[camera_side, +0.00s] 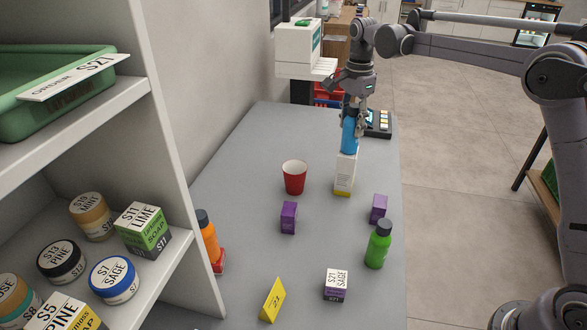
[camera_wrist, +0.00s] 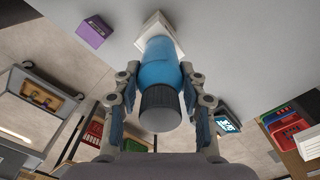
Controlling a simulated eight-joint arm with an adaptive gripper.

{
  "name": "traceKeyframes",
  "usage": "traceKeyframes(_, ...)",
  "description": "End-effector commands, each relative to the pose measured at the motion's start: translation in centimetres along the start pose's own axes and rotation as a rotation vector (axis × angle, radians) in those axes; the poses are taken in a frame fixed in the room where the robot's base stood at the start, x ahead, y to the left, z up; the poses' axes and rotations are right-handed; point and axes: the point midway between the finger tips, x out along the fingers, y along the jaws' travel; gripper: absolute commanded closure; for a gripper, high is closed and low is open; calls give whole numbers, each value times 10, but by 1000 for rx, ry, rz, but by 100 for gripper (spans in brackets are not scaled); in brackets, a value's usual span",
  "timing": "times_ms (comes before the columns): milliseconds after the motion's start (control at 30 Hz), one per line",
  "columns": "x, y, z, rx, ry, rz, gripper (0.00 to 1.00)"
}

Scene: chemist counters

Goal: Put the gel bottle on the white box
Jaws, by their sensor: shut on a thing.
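The blue bottle (camera_side: 349,138), which I take as the gel bottle, is upright in my gripper (camera_side: 352,118). Its lower end is at the top of the white box (camera_side: 344,177), a tall carton with a yellow lower band. I cannot tell whether the bottle rests on the box or hangs just above it. In the wrist view my gripper (camera_wrist: 159,78) has one finger on each side of the blue bottle (camera_wrist: 158,65), dark cap towards the camera. The white box (camera_wrist: 150,26) shows behind the bottle's far end, partly hidden by it.
A red cup (camera_side: 294,178) and purple boxes (camera_side: 288,218) (camera_side: 378,209) stand near the white box. A green bottle (camera_side: 378,247), a small labelled box (camera_side: 336,286) and a yellow sign (camera_side: 273,300) are nearer the camera. A dark device (camera_side: 379,124) lies behind the gripper.

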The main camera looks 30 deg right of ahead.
Motion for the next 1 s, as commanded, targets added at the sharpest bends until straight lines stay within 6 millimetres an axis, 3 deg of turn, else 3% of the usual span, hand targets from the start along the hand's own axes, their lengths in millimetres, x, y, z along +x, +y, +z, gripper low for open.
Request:
traceKeyframes(33,1,0,0,0,0,0,55)
traceKeyframes(100,1,0,0,0,0,0,36)
traceKeyframes(567,-7,0,0,0,0,0,36)
traceKeyframes(1000,-76,0,0,0,0,0,36)
